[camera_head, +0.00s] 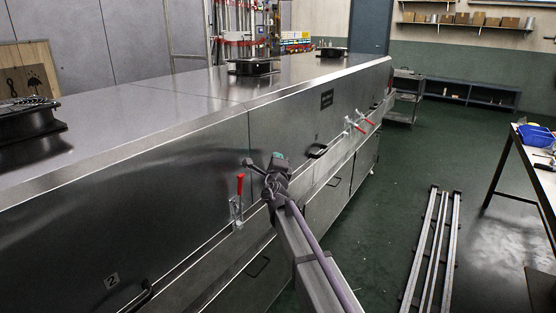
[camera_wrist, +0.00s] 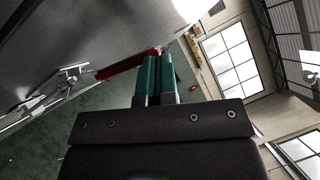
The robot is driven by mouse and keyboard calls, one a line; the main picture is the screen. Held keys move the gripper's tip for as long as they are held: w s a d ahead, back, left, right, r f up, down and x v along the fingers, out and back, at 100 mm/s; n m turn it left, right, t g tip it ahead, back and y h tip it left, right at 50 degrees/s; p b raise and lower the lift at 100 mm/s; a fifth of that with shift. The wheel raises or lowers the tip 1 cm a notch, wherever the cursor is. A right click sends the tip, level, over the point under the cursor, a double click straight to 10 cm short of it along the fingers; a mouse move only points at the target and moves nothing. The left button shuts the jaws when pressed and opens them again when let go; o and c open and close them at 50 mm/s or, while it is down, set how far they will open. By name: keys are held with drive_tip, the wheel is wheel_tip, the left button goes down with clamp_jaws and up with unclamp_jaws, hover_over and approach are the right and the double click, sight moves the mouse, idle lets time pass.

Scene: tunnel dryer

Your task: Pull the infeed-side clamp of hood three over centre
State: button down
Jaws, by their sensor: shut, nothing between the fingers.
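A toggle clamp (camera_head: 237,208) with a red handle (camera_head: 240,185) sits on the dryer's front by the panel seam, its handle upright. Two more red-handled clamps (camera_head: 357,124) sit farther along, their handles slanting outward. No readable "3" shows, so I cannot tell by label which clamp belongs to hood three. My gripper (camera_head: 252,166) is just right of and above the near clamp's handle, its green fingers (camera_wrist: 157,80) shut and empty. In the wrist view a red handle (camera_wrist: 125,66) runs up to the left side of the fingers; whether it touches them is unclear.
Metal rails (camera_head: 432,250) lie on the green floor at right. A workbench (camera_head: 530,165) with a blue bin stands at the right edge. Floor between is clear.

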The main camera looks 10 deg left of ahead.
drive_tip(key=r+v, duration=0.1)
drive_tip(key=v, duration=0.8)
drive_tip(key=shift+s+d+b, duration=0.35)
drive_tip(key=shift+s, duration=0.05)
